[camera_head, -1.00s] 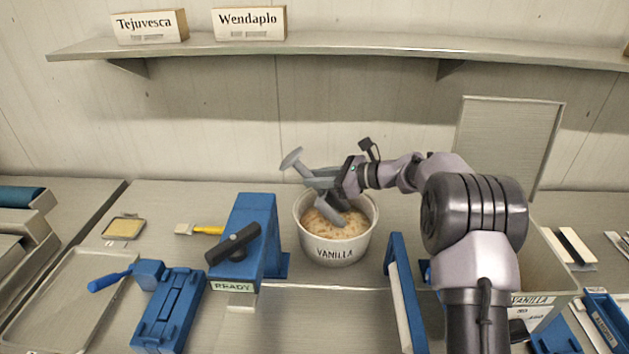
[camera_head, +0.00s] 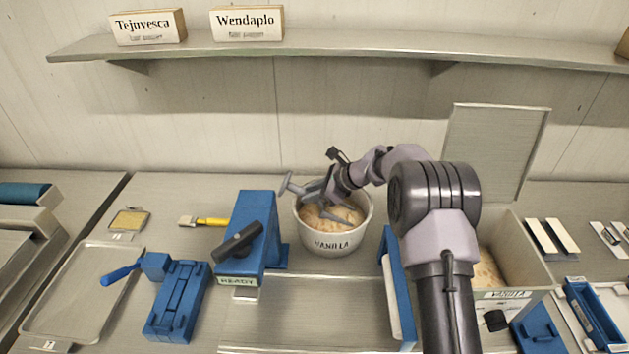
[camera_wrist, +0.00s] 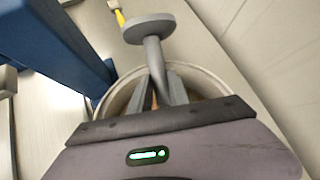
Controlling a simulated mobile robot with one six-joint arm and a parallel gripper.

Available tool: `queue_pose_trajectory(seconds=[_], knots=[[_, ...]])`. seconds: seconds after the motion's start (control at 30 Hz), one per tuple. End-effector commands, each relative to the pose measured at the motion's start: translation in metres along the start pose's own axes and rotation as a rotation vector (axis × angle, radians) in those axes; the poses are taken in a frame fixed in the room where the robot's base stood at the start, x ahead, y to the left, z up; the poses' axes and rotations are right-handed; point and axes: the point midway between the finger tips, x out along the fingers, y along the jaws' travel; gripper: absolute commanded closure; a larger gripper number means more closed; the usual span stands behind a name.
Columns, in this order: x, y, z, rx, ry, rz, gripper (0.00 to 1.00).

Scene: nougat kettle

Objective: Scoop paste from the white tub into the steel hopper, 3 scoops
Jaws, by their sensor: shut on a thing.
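The white tub (camera_head: 334,241), labelled VANILLA, stands upright near the middle of the bench and holds pale lumpy paste (camera_head: 318,222). My gripper (camera_head: 324,193) is over the tub's back rim, shut on a grey scoop (camera_head: 287,186). The scoop's round handle end sticks out to the left, and its other end is low in the tub at the paste; how deep, I cannot tell. In the wrist view, the scoop's disc end (camera_wrist: 148,27) shows above the tub rim (camera_wrist: 112,97). A steel bin (camera_head: 530,274) labelled VANILLA, perhaps the hopper, has pale material inside, partly hidden by my arm.
A blue stand (camera_head: 257,210) with a black handle is just left of the tub, and a blue-edged plate (camera_head: 397,290) is to its right. The bin's lid (camera_head: 497,150) stands raised. A brush (camera_head: 204,222) and a tray (camera_head: 75,298) lie left. A shelf (camera_head: 350,45) runs above.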

Motion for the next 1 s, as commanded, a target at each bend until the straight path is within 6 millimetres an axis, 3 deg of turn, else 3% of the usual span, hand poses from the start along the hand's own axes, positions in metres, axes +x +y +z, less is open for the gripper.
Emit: queue_pose_trajectory(seconds=[1.0], knots=[[0.004,-0.002,0.043,-0.063,0.308,0.023,1.00]])
